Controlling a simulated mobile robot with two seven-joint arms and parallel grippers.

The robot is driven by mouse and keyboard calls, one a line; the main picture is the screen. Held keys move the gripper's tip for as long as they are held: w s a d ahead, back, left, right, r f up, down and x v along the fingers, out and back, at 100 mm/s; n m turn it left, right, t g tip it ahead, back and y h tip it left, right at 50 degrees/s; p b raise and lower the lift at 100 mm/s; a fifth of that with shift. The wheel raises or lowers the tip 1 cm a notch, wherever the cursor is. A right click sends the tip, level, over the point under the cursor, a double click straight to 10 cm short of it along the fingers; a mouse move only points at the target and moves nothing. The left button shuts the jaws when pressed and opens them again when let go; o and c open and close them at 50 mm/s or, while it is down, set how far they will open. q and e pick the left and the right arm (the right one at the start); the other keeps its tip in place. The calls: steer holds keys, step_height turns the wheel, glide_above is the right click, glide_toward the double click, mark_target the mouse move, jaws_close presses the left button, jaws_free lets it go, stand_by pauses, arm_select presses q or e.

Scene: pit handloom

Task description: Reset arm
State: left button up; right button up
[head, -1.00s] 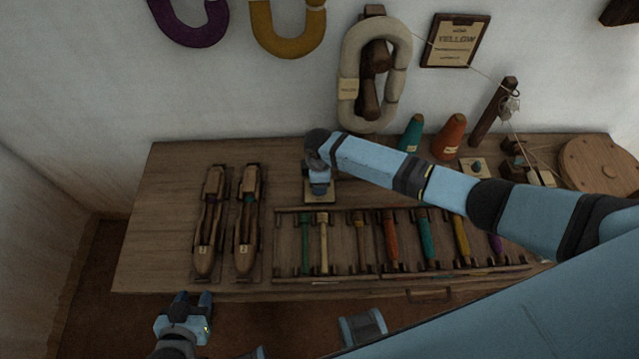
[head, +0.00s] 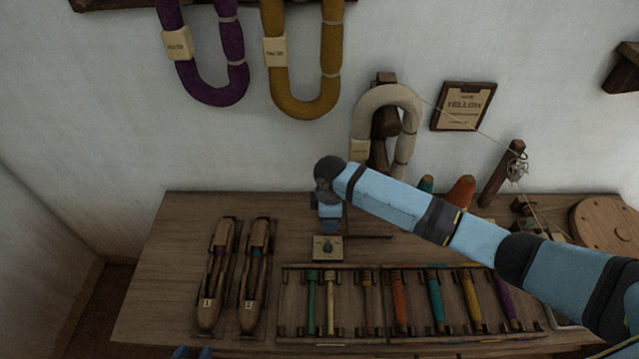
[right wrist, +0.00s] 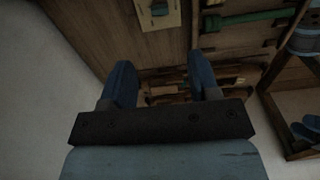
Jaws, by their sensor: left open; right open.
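My right arm reaches in from the right in the head view. Its gripper (head: 330,226) hangs down over the back of the table, just behind a small pale plate with a dark knob (head: 328,248). In the right wrist view the gripper (right wrist: 160,66) has its two blue fingers wide apart with nothing held between them. The plate also shows there at the top (right wrist: 158,12). Only the fingertips of my left gripper (head: 192,352) show, at the bottom edge of the head view, in front of the table; it is open.
The wooden table (head: 160,295) holds two shuttles (head: 212,290) (head: 255,290) and a rack (head: 345,310) of several coloured bobbins. Cones (head: 461,190) and a round wooden disc (head: 605,222) stand at the back right. Purple (head: 215,95), yellow (head: 302,108) and cream (head: 360,122) skeins hang behind.

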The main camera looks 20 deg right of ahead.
steer(key=s+a+f+m+t+y+p, duration=0.2)
steer(key=s+a+m+t+y+p, duration=0.4)
steer(key=s, duration=0.6)
steer(key=s+d+r+m+t+h+p, duration=0.2)
steer(key=s+d+r+m+t, duration=0.3)
steer(key=s, duration=0.7)
steer(key=d+r, duration=0.2)
steer(key=d, duration=0.2)
steer(key=shift+s+r+m+h, duration=0.2)
steer(key=shift+s+m+h, duration=0.2)
